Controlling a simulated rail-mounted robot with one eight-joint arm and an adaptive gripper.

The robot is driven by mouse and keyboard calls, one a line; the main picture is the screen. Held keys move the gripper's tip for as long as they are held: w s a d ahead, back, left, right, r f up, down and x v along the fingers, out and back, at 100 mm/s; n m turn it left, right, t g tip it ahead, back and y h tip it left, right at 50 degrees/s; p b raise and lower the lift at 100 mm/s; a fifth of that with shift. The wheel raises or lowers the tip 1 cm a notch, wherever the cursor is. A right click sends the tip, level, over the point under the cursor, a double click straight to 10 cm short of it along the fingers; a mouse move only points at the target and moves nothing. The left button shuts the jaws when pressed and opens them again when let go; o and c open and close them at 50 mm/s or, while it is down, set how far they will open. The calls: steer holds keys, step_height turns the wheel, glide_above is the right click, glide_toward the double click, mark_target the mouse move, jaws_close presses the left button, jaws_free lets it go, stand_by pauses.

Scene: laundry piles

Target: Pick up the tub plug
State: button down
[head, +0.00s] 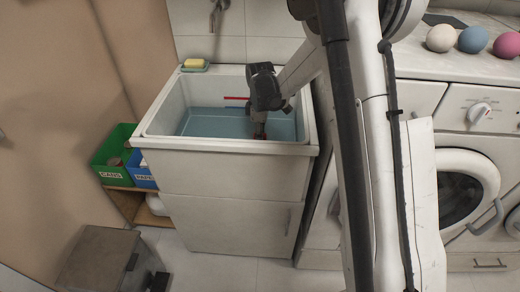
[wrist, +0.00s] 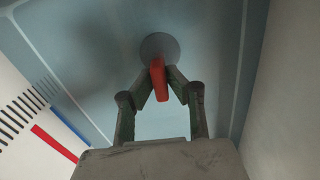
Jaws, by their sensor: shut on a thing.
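The tub plug (wrist: 159,80) shows in the wrist view as a red upright piece in front of a round grey disc on the tub's blue-grey floor. I cannot tell whether the disc is part of the plug or the drain. My gripper (wrist: 160,85) is shut on the red piece, one finger on each side. In the head view my gripper (head: 259,130) reaches down into the tub (head: 160,147) near its front right. The plug is hidden there behind the gripper and the tub's front wall. The tub holds bluish water or has a bluish floor.
A soap dish (head: 195,65) sits on the tub's back left rim. Green (head: 113,152) and blue (head: 141,170) bins stand left of the tub. A washing machine (head: 465,185) stands at right, with several coloured balls on top. The tub walls surround my gripper.

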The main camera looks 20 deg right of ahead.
step_height(320, 180, up, 10)
steer(key=shift+f+p, duration=0.1)
steer(key=shift+p, duration=0.7)
steer(key=s+f+m, duration=0.1)
steer(key=s+m, duration=0.1)
steer(key=m, duration=0.2)
steer(key=s+f+m, duration=0.1)
steer(key=s+m, duration=0.1)
steer(key=m, duration=0.2)
steer(key=s+f+m, duration=0.2)
steer(key=m, duration=0.3)
steer(key=w+r+n, duration=0.1)
steer(key=w+n, duration=0.1)
steer(key=n, duration=0.2)
steer(key=w+r+n, duration=0.1)
steer(key=w+n, duration=0.1)
steer(key=n, duration=0.2)
steer(key=w+r+n, duration=0.2)
steer(key=n, duration=0.3)
steer(key=shift+r, duration=0.1)
